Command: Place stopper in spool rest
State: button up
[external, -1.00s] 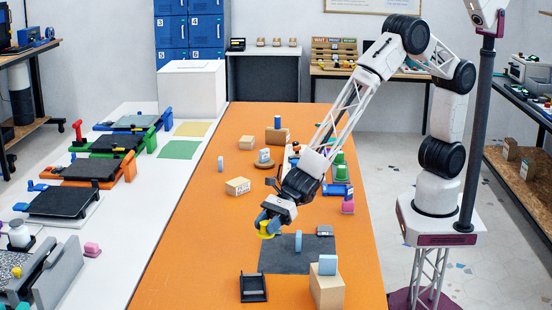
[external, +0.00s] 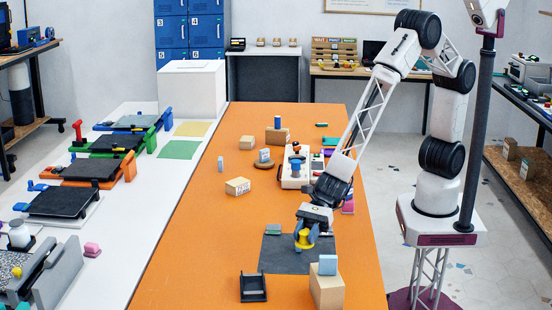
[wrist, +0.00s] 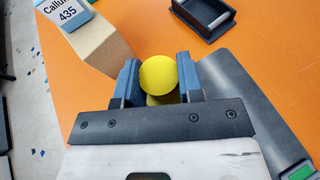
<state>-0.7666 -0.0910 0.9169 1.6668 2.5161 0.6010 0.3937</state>
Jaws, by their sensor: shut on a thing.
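My gripper (external: 305,246) is shut on a yellow stopper (external: 307,238) and holds it over the dark grey mat. In the wrist view the stopper (wrist: 159,76) shows its rounded yellow top between the two blue-grey fingers (wrist: 159,82); a lower yellow part shows beneath it. The black cradle-like holder, which looks like the spool rest (external: 253,289), stands on the orange table to the front left of my gripper. Its open frame (wrist: 205,17) also shows at the top of the wrist view, apart from the stopper, and looks empty.
A cardboard box (external: 326,290) with a blue-and-white label card (external: 327,265) stands front right, close to my gripper. The grey mat (external: 278,261) lies below. Orange table between mat and holder is clear.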

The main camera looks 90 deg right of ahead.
jog(key=shift+w+a, duration=0.1)
jog(key=w+a, duration=0.3)
jog(key=w+a+f, duration=0.1)
jog(key=w+a, duration=0.6)
jog(key=a, duration=0.1)
jog(key=shift+w+a+f, duration=0.25)
jog(key=shift+w, duration=0.1)
dwell(0.4)
jog(key=shift+f, duration=1.75)
jog(key=shift+f, duration=0.15)
jog(key=o, duration=0.9)
